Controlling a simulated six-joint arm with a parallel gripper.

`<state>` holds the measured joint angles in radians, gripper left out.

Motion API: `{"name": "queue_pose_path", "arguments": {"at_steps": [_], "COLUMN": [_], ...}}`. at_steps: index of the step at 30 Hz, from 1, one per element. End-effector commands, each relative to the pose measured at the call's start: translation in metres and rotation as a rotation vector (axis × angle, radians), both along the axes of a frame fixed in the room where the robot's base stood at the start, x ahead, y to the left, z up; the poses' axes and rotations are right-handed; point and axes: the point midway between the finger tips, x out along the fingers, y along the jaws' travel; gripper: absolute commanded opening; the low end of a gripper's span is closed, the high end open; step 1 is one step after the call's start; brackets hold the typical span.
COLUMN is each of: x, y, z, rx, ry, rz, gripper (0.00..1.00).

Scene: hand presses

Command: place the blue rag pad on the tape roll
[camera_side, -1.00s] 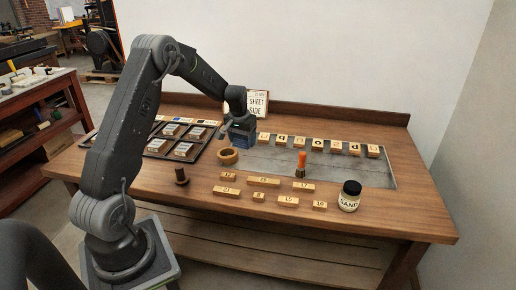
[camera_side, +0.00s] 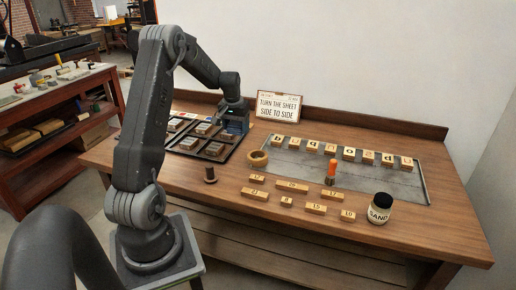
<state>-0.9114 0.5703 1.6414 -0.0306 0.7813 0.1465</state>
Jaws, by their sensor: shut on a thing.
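My gripper (camera_side: 233,112) is behind and left of the tape roll, near the right end of the dark tray. It is shut on a small blue thing (camera_side: 238,125), which looks like the blue rag pad; the fingers hide much of it. I cannot tell its exact height above the tray. The tape roll (camera_side: 258,163) is a tan ring lying flat on the wooden bench, left of the metal plate, with nothing on it.
The dark tray (camera_side: 190,151) holds several blocks. Letter blocks (camera_side: 349,154) line the plate (camera_side: 300,164). A sign (camera_side: 281,106) stands behind.

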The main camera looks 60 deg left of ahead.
Motion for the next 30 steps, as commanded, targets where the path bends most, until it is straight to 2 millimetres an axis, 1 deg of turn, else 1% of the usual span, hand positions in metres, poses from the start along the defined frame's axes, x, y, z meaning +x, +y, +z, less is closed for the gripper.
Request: {"name": "queue_pose_path", "arguments": {"at_steps": [1, 6, 9, 12, 17, 24, 26, 30], "x": [0.012, 0.046, 0.061, 0.070, 0.073, 0.072, 0.072, 0.072], "y": [-0.005, -0.018, -0.023, -0.026, -0.027, -0.027, -0.027, -0.027], "z": [-0.008, -0.030, -0.039, -0.044, -0.051, -0.083, -0.087, -0.086], "rx": [-0.001, 0.000, 0.000, 0.001, 0.000, -0.001, -0.001, 0.001], "ry": [0.001, 0.001, 0.000, -0.001, 0.001, 0.001, 0.001, -0.001], "rz": [-0.006, -0.005, -0.003, -0.001, 0.000, 0.000, 0.000, 0.000], "gripper": [0.42, 0.42, 0.42, 0.42, 0.42, 0.42, 0.42, 0.42]}}
